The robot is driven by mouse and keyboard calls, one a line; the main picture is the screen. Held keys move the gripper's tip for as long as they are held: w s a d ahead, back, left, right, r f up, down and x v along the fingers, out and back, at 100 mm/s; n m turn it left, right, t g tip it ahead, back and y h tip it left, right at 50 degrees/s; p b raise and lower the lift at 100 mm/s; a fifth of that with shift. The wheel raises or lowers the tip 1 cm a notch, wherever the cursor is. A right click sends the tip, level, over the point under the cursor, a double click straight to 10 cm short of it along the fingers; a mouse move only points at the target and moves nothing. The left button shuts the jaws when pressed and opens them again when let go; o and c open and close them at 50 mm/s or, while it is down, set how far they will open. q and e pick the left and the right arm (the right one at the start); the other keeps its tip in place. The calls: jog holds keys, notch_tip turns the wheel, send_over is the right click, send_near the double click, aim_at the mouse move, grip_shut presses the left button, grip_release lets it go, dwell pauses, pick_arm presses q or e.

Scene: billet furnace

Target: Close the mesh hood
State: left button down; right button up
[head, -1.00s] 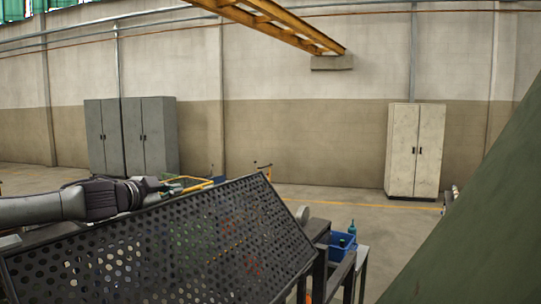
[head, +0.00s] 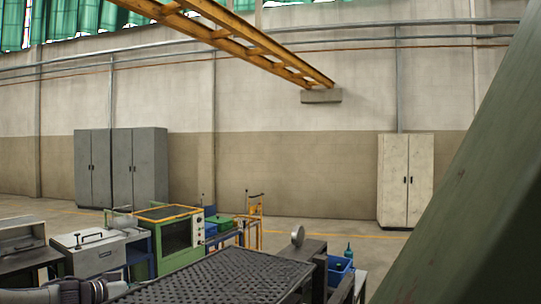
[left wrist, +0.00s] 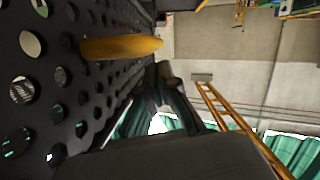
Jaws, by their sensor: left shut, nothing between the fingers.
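The mesh hood (head: 215,278) is a black perforated panel at the bottom of the head view. It looks tilted at a low angle, and its near part is cut off by the frame. My left arm comes in at the bottom left, and its gripper (head: 118,289) is by the hood's left edge. In the left wrist view, the perforated hood (left wrist: 62,75) fills the left side with a yellow handle (left wrist: 122,47) across it. My left gripper (left wrist: 166,82) is shut and empty, close to the panel and handle; contact is unclear. My right gripper is out of view.
A blue bin (head: 340,270) is at the right. A large green slanted surface (head: 470,190) blocks the right side.

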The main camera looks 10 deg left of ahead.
pick_arm(q)
notch_tip(320, 180, down, 2)
jog(key=shift+s+d+f+n+h+b, duration=0.1)
jog(key=shift+n+h+b, duration=0.25)
jog(key=shift+n, duration=0.15)
jog(key=shift+s+f, duration=0.1)
jog(key=shift+d+f, duration=0.1)
jog(key=shift+f, duration=0.1)
jog(key=shift+s, duration=0.1)
jog(key=r+v, duration=0.1)
jog(key=v, duration=0.6)
jog(key=shift+a+r, duration=0.2)
jog(key=shift+r, duration=0.05)
